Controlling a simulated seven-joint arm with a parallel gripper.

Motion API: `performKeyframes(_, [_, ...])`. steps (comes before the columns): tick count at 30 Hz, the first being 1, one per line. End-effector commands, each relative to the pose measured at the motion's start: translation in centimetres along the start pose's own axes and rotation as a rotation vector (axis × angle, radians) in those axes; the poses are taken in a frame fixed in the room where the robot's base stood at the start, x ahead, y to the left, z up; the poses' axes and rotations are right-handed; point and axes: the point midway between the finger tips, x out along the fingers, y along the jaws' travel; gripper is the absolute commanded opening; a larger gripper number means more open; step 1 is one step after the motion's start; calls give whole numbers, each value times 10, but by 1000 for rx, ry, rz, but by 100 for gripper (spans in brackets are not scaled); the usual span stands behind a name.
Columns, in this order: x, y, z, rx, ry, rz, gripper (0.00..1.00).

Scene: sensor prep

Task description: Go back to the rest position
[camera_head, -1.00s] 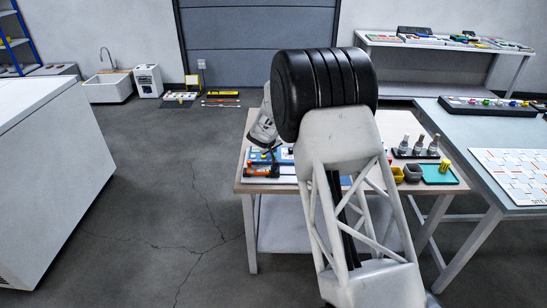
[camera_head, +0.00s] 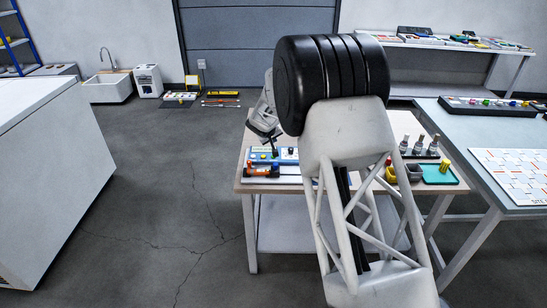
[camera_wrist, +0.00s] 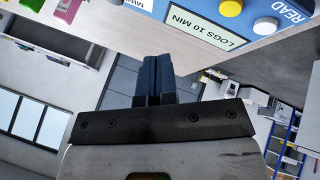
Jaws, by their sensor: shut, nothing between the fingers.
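My gripper (camera_wrist: 153,78) is shut, its two dark blue fingers together with nothing between them in the wrist view. In the head view my gripper (camera_head: 274,146) hangs over the left part of the wooden-topped table (camera_head: 245,184), partly hidden behind my own arm. A blue box (camera_head: 263,155) with buttons sits on the table close to the gripper. The wrist view shows the blue box (camera_wrist: 190,22) upside down, with a "LOGS 10 MIN" label and a "READ" button, apart from the fingers.
An orange and black tool (camera_head: 261,171) lies at the table's front left. Metal fittings (camera_head: 419,146) and a green tray (camera_head: 440,174) stand on the right side. A grey table (camera_head: 475,126) adjoins on the right. A white counter (camera_head: 50,170) is at left; floor between is clear.

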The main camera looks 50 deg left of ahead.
Motion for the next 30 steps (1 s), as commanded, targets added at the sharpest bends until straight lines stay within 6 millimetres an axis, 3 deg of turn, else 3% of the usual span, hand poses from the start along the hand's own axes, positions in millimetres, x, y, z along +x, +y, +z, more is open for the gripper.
performKeyframes(24, [0, 0, 0, 1, 0, 0, 0])
performKeyframes(30, [-7, 16, 6, 14, -8, 5, 0])
